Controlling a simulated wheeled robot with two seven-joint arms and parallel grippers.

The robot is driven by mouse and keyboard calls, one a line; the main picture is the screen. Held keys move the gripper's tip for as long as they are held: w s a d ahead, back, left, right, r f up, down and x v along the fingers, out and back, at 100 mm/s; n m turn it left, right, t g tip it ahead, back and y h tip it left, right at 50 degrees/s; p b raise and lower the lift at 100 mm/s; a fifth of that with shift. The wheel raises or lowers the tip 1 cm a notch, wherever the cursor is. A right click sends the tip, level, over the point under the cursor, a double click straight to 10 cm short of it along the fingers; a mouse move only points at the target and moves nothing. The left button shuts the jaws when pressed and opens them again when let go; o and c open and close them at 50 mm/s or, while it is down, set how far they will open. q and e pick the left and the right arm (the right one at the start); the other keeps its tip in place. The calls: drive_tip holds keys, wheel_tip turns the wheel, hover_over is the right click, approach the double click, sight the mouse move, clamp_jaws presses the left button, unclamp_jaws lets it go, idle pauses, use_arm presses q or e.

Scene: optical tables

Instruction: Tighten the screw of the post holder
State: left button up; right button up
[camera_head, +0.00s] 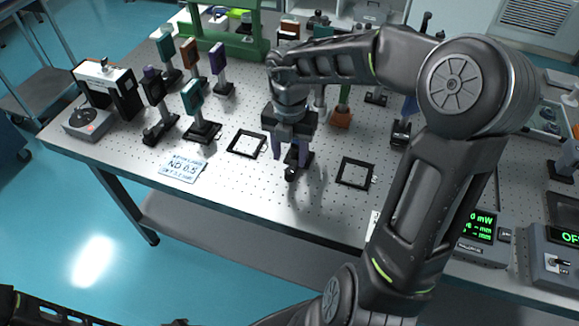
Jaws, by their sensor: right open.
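My right gripper (290,157) points down over the front middle of the optical table, with its two fingers apart. A small dark post holder (292,173) on a base stands directly below and between the fingertips. The gripper hides most of its upper part, and its screw cannot be made out. I cannot tell whether the fingers touch it. My left gripper is out of view.
Empty black square frames lie left (246,143) and right (356,173) of the gripper. A white "ND 0.5" card (184,168) lies at the table's front left. Several post-mounted optics stand behind and left. A green-lit power meter (480,228) sits front right.

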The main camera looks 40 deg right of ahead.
sight(289, 171)
wheel_tip(289, 171, down, 6)
drive_tip(key=shift+r, duration=0.2)
drive_tip(key=shift+c, duration=0.6)
clamp_jaws()
